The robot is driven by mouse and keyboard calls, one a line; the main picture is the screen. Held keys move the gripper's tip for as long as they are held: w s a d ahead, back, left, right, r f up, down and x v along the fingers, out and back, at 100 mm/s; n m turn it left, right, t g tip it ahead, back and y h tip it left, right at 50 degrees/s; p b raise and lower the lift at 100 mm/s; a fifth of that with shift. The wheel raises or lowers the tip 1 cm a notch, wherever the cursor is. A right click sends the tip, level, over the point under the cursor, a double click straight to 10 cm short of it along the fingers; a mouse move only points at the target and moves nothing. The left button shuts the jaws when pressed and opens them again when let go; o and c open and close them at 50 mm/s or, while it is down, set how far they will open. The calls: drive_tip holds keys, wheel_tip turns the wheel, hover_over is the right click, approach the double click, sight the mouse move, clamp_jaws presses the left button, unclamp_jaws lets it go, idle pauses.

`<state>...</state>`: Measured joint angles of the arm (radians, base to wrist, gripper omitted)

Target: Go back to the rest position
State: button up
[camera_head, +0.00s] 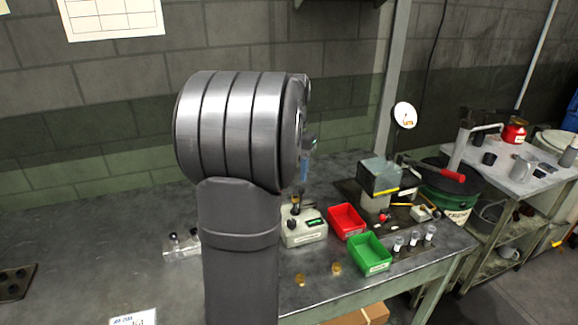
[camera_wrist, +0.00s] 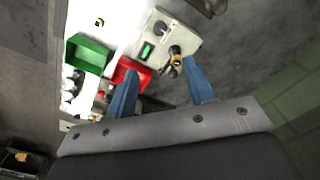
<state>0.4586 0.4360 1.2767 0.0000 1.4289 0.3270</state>
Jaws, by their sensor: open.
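My gripper (camera_wrist: 163,95) shows in the wrist view as two blue fingers, spread apart with nothing held between them. In the head view my own arm stands upright in the middle and hides most of the gripper; only a bit of blue shows at the arm's right side. In the wrist view a pale device (camera_wrist: 165,45) with a green display lies beyond the fingertips, and a small brassy piece on a dark post (camera_wrist: 176,55) sits on it. The same device (camera_head: 303,228) stands on the workbench (camera_head: 100,240) in the head view, just right of my arm.
A red bin (camera_head: 346,221) and a green bin (camera_head: 370,254) stand right of the device. Two small brassy pieces (camera_head: 300,280) lie in front. Several small containers (camera_head: 414,238) stand near the bench's right edge. A boxy machine (camera_head: 378,178) is behind. The bench's left middle is mostly clear.

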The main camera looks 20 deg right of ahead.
wheel_tip(320, 180, down, 18)
drive_tip(key=shift+r, duration=0.25)
idle(0.5)
drive_tip(key=shift+r, duration=0.1)
